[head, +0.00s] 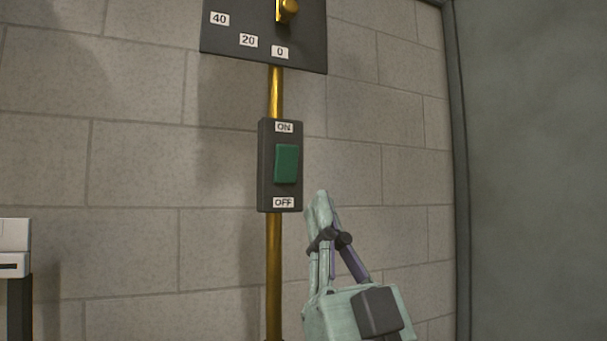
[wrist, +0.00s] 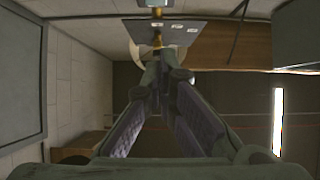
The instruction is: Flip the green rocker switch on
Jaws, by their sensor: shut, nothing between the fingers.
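The green rocker switch (head: 287,164) sits in a dark upright plate on a brass pipe on the wall. An ON label (head: 284,127) is above it and an OFF label (head: 284,202) is below it. I cannot tell which way the rocker is tilted. My gripper (head: 321,196) is shut and empty, with its fingertips below and to the right of the switch plate in the head view. In the wrist view my gripper's fingers (wrist: 160,60) meet at the tips. The switch cannot be made out there.
A dark panel (head: 235,32) with number labels and a brass knob (head: 290,7) is above the switch. The brass pipe (head: 274,265) runs down the block wall. A grey door or panel (head: 530,170) stands at the right, and a white object (head: 14,240) at the left edge.

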